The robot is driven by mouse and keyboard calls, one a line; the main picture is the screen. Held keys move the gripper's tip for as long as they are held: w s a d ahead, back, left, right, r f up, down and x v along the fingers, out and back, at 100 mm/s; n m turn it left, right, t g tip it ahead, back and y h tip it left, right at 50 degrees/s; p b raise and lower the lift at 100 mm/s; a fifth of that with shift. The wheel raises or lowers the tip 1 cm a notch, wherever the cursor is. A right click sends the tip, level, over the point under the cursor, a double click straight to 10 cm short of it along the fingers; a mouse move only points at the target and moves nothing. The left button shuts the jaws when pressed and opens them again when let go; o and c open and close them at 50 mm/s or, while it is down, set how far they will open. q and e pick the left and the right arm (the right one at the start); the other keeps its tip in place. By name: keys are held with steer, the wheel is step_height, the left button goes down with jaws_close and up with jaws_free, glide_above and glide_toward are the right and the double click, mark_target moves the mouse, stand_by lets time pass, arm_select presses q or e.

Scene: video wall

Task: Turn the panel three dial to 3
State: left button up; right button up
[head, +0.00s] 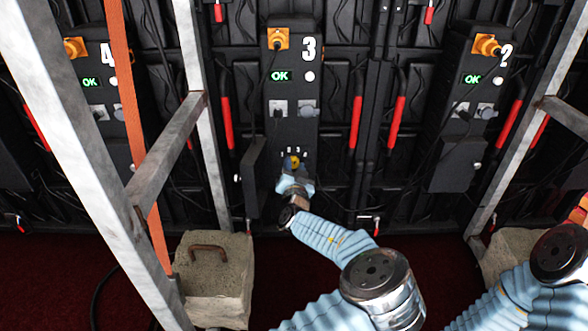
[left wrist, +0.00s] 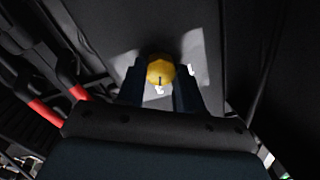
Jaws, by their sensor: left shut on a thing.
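Panel three (head: 295,75) is the dark panel marked with a white 3 in the middle of the head view. Its yellow dial (head: 294,161) is low on the panel, with small white marks above it. My left gripper (head: 293,168) is at the dial and shut on it. In the left wrist view the yellow dial (left wrist: 160,70) sits between the two dark fingers, with a dark line on its face. One white digit shows beside it, too small to read surely. The fingers hide the dial's sides. My right gripper is out of view.
A small open door (head: 254,178) stands just left of the dial. Panels four (head: 93,70) and two (head: 470,90) flank panel three. Grey metal frame posts (head: 203,150) stand in front on both sides. A concrete block (head: 213,270) sits on the red floor.

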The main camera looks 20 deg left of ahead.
arm_select(q)
steer(key=o, duration=1)
steer(key=shift+o, duration=0.2)
steer(key=p+v, duration=0.1)
steer(key=v, duration=1.2)
steer(key=shift+s, duration=0.4)
steer(key=shift+d, duration=0.1)
